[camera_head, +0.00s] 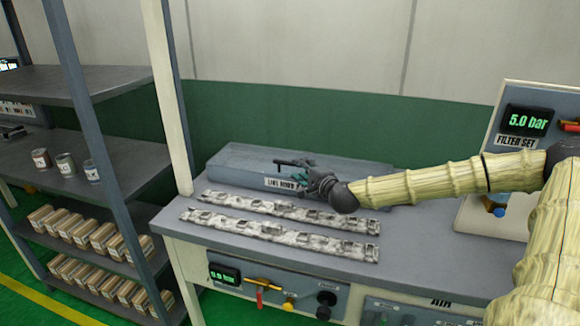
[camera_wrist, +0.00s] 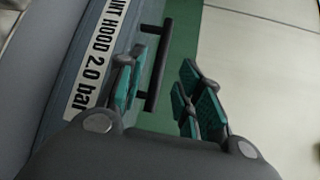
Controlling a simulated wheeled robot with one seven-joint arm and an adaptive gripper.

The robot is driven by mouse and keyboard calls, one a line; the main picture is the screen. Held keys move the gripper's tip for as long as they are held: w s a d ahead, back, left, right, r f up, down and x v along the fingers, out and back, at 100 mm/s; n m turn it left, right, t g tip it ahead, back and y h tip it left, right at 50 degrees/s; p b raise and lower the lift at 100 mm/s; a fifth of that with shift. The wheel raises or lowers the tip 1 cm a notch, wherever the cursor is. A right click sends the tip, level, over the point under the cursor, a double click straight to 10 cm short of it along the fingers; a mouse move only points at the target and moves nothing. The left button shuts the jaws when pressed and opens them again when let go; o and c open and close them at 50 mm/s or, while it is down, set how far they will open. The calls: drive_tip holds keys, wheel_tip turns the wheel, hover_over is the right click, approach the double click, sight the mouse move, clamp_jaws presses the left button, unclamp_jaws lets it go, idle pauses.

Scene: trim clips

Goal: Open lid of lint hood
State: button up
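The lint hood (camera_head: 340,170) is a long, low grey box at the back of the bench, and its lid looks shut. Its white label (camera_wrist: 97,60) reads "LINT HOOD 2.0 bar" in the wrist view. A dark bar handle (camera_wrist: 159,65) stands out from the hood beside the label. It also shows in the head view (camera_head: 292,162). My gripper (camera_head: 302,172) is at the hood's front by the handle. In the wrist view my gripper (camera_wrist: 166,80) has its teal-padded fingers apart, with the bar between them and nearer the left finger. Contact cannot be told.
Two mottled strips with clips (camera_head: 280,235) lie on the bench (camera_head: 420,245) in front of the hood. A filter set panel (camera_head: 525,125) reading 5.0 bar stands at the right. A shelf rack (camera_head: 75,85) with cans and boxes is at the left.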

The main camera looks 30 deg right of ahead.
sight(294, 165)
drive_tip(key=shift+w+d+f, duration=0.1)
drive_tip(key=shift+w+f, duration=0.05)
drive_tip(key=shift+w, duration=0.9)
drive_tip(key=shift+w+f, duration=0.15)
drive_tip(key=shift+w, duration=0.9)
drive_tip(key=shift+w+d+f, duration=0.1)
drive_tip(key=shift+w+f, duration=0.05)
drive_tip(key=shift+w, duration=0.9)
